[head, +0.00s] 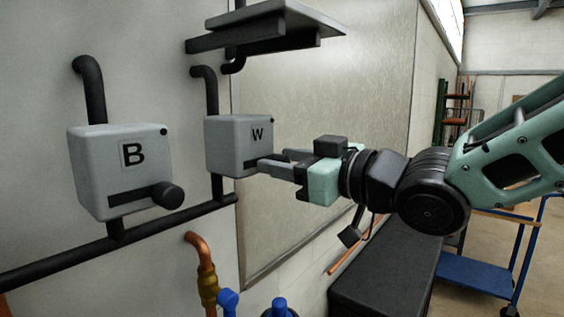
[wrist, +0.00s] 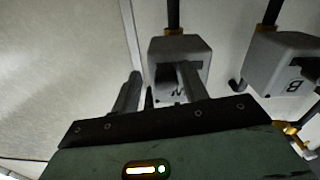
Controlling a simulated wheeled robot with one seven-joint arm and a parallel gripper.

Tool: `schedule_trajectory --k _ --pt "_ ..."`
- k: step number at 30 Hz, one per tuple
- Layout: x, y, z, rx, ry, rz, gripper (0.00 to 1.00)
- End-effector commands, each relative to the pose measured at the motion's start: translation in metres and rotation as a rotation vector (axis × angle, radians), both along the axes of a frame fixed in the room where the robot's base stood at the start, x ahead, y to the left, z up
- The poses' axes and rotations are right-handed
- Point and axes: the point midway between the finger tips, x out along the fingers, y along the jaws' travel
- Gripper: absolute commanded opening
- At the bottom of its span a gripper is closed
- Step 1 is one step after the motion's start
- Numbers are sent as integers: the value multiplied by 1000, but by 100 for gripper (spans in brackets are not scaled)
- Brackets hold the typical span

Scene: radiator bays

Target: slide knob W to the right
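Box W (head: 225,140) is a grey box on the wall, marked with a black W, and its dark slot (head: 250,163) shows partly beside my fingers. My gripper (head: 268,158) reaches in from the right, its fingertips at the lower right of the box front. In the wrist view, box W (wrist: 170,47) is upside down behind my gripper (wrist: 160,71), whose two fingers stand apart. Knob W is not clearly seen; a small dark shape between the fingers may be part of it. I cannot tell whether a finger touches it.
Box B (head: 90,165) hangs to the left, its black knob (head: 168,195) at the right end of its slot. A grey shelf (head: 280,15) juts out above. A dark pipe (head: 60,265) and copper pipe (head: 203,255) run below. A dark chest (head: 385,275) stands under my arm.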

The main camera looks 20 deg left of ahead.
Motion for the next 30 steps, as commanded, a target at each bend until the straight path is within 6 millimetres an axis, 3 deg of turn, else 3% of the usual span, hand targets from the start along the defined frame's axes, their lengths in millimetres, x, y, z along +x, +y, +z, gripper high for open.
schedule_trajectory --k 16,20,30 --pt "-5 -6 0 -1 -3 3 45" --pt "-12 -24 -2 -1 -4 1 45" --pt "-43 -95 -2 -2 -6 -1 45"
